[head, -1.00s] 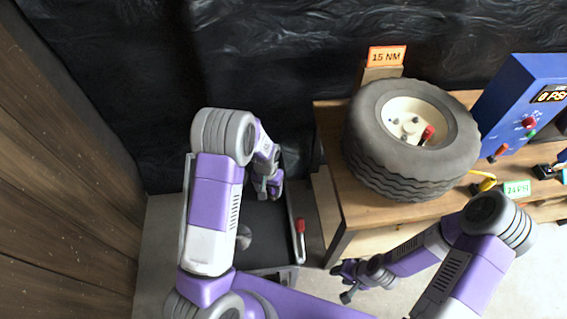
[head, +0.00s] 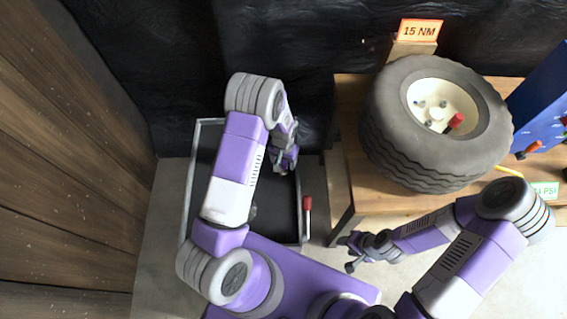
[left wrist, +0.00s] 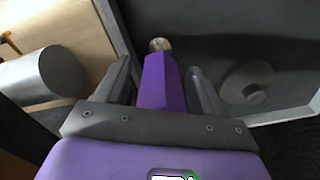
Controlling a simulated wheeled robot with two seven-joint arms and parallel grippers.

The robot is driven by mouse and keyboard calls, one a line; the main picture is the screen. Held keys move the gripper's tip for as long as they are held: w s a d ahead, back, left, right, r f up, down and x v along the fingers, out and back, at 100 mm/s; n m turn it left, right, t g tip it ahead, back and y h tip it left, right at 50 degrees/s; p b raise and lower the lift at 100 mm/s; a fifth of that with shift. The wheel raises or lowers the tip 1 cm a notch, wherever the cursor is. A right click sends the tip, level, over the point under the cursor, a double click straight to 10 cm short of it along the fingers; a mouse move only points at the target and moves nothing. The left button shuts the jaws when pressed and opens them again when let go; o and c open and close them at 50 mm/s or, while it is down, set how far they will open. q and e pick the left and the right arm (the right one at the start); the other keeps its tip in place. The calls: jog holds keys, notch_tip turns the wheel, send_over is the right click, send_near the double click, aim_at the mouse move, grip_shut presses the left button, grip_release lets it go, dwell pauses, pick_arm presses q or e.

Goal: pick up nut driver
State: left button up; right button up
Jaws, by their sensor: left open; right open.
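A purple faceted bar with a round brass-coloured end, which looks like the nut driver (left wrist: 163,82), shows between the fingers of my left gripper (left wrist: 160,85) in the left wrist view. The fingers are open, with a gap visible on each side of it. Its near end is hidden behind the gripper's palm. In the head view my left gripper (head: 284,166) is over the right part of the dark tray cart (head: 190,180), and I cannot make out the tool clearly there. My right gripper (head: 352,252) is open and empty, low beside the workbench.
A red-handled lever (head: 307,204) stands at the cart's right edge. A grey disc with a knob (left wrist: 246,82) lies in the tray. The wooden bench (head: 352,150) carries a tyre (head: 425,160), a 15 NM sign (head: 420,31) and a blue box (head: 545,105). A wooden wall (head: 60,150) is at left.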

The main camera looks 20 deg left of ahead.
pick_arm(q)
jog(key=shift+r, duration=0.1)
grip_shut()
dwell(0.3)
